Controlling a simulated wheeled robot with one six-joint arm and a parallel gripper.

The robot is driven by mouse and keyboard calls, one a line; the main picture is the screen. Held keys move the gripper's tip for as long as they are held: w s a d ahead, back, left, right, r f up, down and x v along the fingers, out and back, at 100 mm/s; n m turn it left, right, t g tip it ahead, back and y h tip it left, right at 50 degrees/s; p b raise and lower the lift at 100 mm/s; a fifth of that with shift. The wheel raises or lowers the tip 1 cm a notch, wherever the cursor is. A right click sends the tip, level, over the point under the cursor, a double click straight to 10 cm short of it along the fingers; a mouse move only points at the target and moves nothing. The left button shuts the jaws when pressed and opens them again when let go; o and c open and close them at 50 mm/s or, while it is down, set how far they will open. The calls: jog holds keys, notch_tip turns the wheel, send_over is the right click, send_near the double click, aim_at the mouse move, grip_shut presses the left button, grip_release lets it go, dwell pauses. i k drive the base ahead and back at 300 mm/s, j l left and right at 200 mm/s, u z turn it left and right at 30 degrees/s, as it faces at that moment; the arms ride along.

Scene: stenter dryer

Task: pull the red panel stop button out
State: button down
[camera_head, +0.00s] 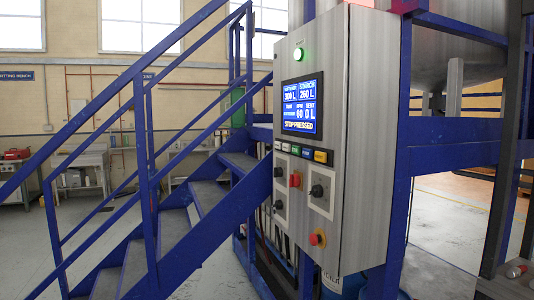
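A red round button (317,239) with a yellowish surround sits low on the front of the grey metal control cabinet (372,140). A second red control (295,180), squarish, sits higher at the left, below a row of coloured buttons. I cannot tell from this view how far either stands out. The cabinet's blue screen (302,105) shows "STOP PRESSED" at the bottom. My gripper is not in view, and nothing is seen touching the panel.
Blue metal stairs with a railing (150,150) rise at the left, close beside the cabinet. Blue posts and beams stand at the right. Grey floor lies open at the far left.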

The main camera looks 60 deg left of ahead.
aim_at(314, 239)
jog(key=j+u, duration=0.1)
jog(key=u, duration=1.95)
